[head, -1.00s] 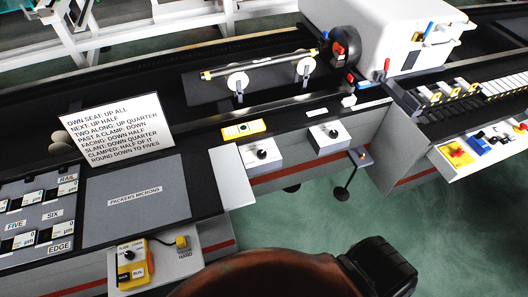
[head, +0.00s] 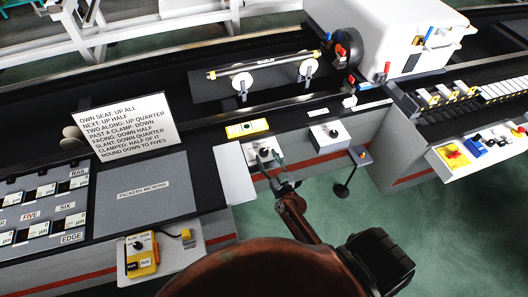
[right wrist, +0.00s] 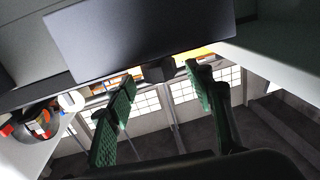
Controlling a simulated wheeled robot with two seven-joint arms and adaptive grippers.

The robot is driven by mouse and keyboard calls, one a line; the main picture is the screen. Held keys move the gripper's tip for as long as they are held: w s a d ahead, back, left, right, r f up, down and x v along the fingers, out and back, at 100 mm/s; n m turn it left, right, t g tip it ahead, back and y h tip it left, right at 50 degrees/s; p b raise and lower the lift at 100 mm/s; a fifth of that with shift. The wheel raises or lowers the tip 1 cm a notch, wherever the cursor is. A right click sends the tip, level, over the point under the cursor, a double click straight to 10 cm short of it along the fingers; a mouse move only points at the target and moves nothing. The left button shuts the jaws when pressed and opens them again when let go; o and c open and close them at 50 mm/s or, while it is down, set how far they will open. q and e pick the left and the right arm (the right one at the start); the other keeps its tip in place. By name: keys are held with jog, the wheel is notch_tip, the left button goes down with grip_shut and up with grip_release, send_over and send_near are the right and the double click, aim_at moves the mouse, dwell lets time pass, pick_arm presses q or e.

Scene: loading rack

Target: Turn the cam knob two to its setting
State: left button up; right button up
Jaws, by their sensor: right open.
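Two pale square panels on the bench front each carry a small black knob: the left knob (head: 264,153) and the right knob (head: 333,132). I cannot read which is cam knob two. My right gripper (head: 267,164) is open at the left knob, its fingers around or just in front of it. Contact cannot be told. In the right wrist view, the green-padded fingers (right wrist: 165,100) stand apart, with a small dark block (right wrist: 158,70) beyond the gap, likely the knob. My left gripper is not in view.
A white instruction card (head: 124,124) stands at left, behind a grey board (head: 145,190) marked "PACKERS MICRONS". A yellow control box (head: 141,254) sits below. A bar on two round white supports (head: 265,66) lies behind the knobs. A small black stand (head: 343,190) is at right.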

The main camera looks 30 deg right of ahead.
aim_at(266, 155)
jog(key=shift+w+d, duration=0.2)
jog(key=shift+w, duration=1.65)
jog(key=shift+c, duration=0.5)
jog(key=c, duration=1.1)
jog(key=shift+o, duration=0.2)
jog(key=shift+f, duration=0.1)
